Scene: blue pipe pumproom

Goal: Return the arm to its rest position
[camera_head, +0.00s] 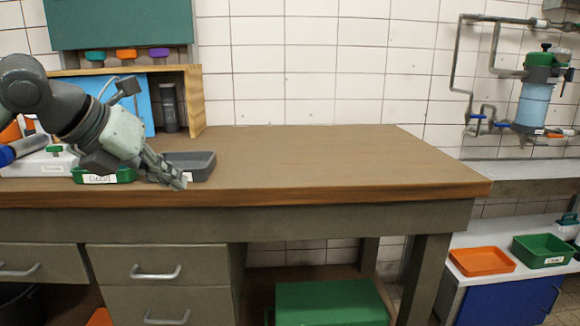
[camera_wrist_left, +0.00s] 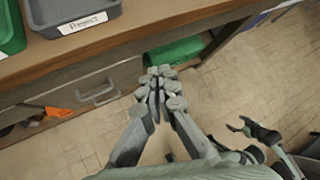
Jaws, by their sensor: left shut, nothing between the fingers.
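My left arm comes in from the left in the head view, over the left part of the workbench. My left gripper (camera_head: 176,182) is shut and empty, its fingers pointing down to the right in front of the grey tray (camera_head: 205,168). In the left wrist view the closed fingertips (camera_wrist_left: 160,86) are beyond the bench's front edge, above the drawers and floor. The grey tray, with a white label, also shows there (camera_wrist_left: 95,8). My right gripper (camera_wrist_left: 244,127) appears small at the lower right of the wrist view, its fingers apart; it is outside the head view.
A green tray (camera_head: 124,175) stands left of the grey tray, close to my arm. A wooden shelf (camera_head: 195,100) stands behind. The workbench (camera_head: 320,160) is clear to the right. A green box (camera_head: 330,303) is below, and orange (camera_head: 482,262) and green trays are on the right.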

